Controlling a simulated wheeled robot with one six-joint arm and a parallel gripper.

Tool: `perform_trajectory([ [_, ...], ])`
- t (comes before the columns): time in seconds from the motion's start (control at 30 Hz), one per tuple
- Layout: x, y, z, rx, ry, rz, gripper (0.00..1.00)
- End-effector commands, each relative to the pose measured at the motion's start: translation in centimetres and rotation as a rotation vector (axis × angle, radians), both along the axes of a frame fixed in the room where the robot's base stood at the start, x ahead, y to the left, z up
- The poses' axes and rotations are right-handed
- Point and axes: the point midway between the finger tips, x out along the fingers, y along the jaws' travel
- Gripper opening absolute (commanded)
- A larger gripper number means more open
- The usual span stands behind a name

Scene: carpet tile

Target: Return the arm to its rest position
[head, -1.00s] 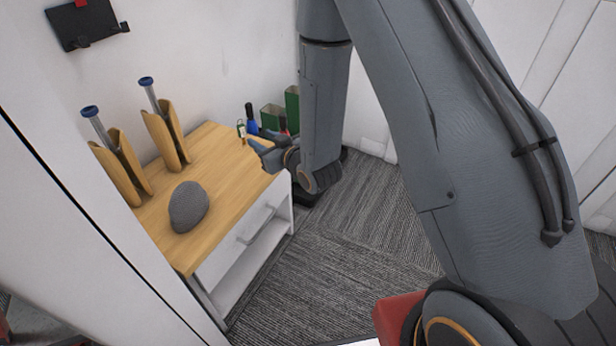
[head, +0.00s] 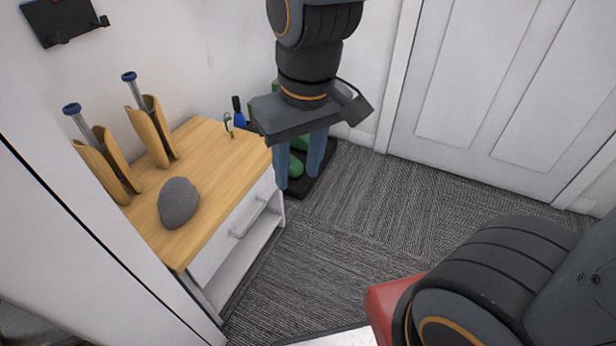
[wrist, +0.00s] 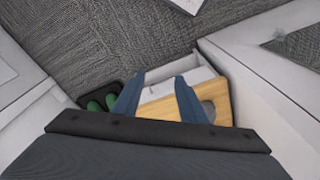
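My gripper (head: 297,180) hangs in the upper middle of the head view, pointing down. Its two blue fingers are apart with nothing between them. It is to the right of the wooden-topped bench, in front of the green boots on the black tray, and partly hides them. In the wrist view my gripper (wrist: 160,75) also shows spread, empty fingers. Part of my arm reaches up out of the head view, so its full pose is hidden.
The bench (head: 228,158) bears a grey rounded knit-like thing (head: 179,203), two tan holders with blue-topped rods, and a small tagged item (head: 229,123). Green boots (head: 297,165) stand behind my gripper. Carpet (head: 350,225) is clear before the white door (head: 490,90).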

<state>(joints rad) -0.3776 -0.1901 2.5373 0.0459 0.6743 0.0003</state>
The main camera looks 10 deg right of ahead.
Motion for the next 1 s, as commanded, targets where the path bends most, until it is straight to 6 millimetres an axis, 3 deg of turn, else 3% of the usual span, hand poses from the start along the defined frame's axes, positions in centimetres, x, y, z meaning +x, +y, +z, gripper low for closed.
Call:
perform_trajectory([
  [0.1, -3.1, -0.5, 1.1, -0.009, 0.067, 0.001, 0.38],
  [0.23, -4.5, -0.7, 1.5, -0.014, 0.101, 0.001, 0.38],
  [1.0, -4.5, -0.8, 1.4, -0.016, 0.104, 0.001, 0.38],
])
